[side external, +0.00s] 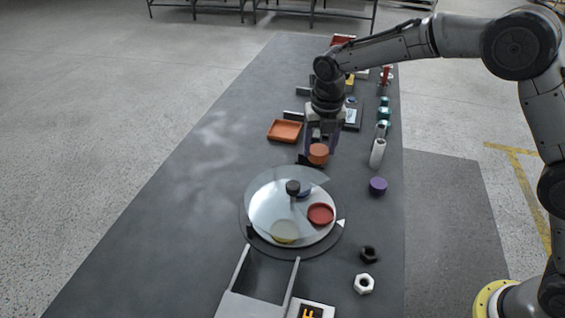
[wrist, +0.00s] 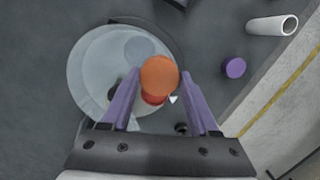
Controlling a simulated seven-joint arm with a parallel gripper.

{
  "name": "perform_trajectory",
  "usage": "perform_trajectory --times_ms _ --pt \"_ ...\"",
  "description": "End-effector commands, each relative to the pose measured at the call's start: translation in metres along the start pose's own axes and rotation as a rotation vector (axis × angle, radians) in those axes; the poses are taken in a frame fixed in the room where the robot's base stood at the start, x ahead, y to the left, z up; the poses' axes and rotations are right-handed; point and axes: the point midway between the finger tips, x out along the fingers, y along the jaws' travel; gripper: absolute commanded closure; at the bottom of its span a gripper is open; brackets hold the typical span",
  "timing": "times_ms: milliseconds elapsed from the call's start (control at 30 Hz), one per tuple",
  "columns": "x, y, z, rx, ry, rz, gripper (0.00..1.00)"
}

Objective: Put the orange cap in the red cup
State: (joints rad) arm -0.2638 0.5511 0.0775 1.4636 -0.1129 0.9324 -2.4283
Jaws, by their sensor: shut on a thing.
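The orange cap (side external: 318,154) is held between the purple fingers of my gripper (side external: 320,143), which is shut on it. It hangs in the air just behind the round turntable (side external: 243,222). The red cup (side external: 320,214) sits on the right side of the turntable, below and in front of the cap. In the wrist view, the orange cap (wrist: 159,76) lies between the fingertips of my gripper (wrist: 160,80). It covers most of the red cup (wrist: 153,99), with only a red edge showing.
A clear cover (side external: 270,197) with a black knob (side external: 292,187) spans part of the turntable; a yellowish cup (side external: 284,232) shows there. An orange tray (side external: 285,131) lies behind. The table's left side is clear.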

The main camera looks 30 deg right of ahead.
Motion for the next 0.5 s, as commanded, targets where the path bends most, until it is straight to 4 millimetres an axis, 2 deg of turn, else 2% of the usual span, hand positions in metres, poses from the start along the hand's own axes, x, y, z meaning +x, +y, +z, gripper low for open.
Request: perform_trajectory --times_ms 500 --pt "0.048 0.049 0.059 -0.001 0.000 0.000 0.91"
